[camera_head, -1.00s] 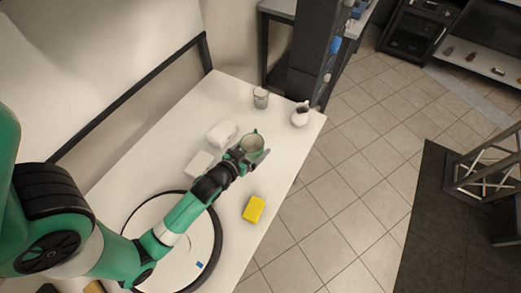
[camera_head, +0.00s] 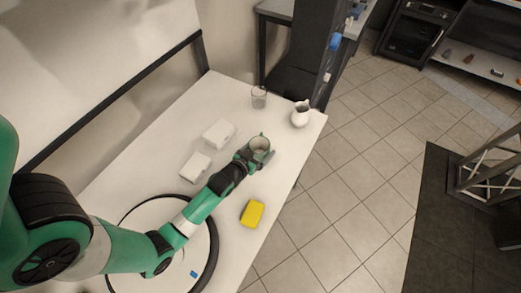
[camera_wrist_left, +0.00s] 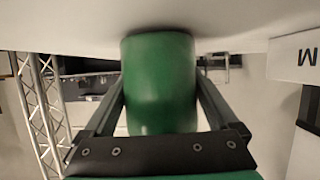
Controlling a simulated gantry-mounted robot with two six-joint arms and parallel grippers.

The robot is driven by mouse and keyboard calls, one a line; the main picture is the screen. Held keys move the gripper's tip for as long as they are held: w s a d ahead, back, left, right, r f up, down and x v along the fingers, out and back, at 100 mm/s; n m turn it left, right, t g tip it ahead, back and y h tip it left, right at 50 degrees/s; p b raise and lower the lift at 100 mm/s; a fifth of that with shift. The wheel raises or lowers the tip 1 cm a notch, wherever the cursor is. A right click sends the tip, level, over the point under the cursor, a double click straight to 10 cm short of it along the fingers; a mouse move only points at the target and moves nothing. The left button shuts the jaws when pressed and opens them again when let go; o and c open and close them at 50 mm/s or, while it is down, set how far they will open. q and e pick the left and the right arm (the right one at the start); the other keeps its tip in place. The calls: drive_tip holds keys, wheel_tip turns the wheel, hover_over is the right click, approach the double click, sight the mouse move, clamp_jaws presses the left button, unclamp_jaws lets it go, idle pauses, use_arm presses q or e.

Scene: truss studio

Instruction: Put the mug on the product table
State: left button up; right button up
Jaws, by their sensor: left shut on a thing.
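A green mug (camera_head: 260,143) with a pale inside is at the end of my left arm in the head view, over the white table (camera_head: 178,115). In the left wrist view the mug (camera_wrist_left: 159,85) fills the space between the two fingers. My left gripper (camera_head: 254,155) is shut on the mug. The mug looks upright; I cannot tell whether it touches the table. My right gripper is not in view.
A glass (camera_head: 259,97) and a white jug (camera_head: 301,114) stand at the table's far end. Two white boxes (camera_head: 218,133) (camera_head: 195,166) lie left of the gripper. A yellow block (camera_head: 252,213) lies near the right edge. A round black-rimmed turntable (camera_head: 214,243) is at the near end.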

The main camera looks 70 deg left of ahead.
use_arm(q)
drive_tip(key=shift+f, duration=0.15)
drive_tip(key=o, duration=1.3)
drive_tip(key=shift+s+d+r, duration=0.15)
drive_tip(key=shift+s+r, duration=0.1)
drive_tip(key=shift+r, duration=0.1)
drive_tip(key=p+v, duration=0.3)
drive_tip(key=v, duration=0.8)
drive_tip(key=shift+s+d, duration=0.15)
drive_tip(key=shift+r, duration=0.1)
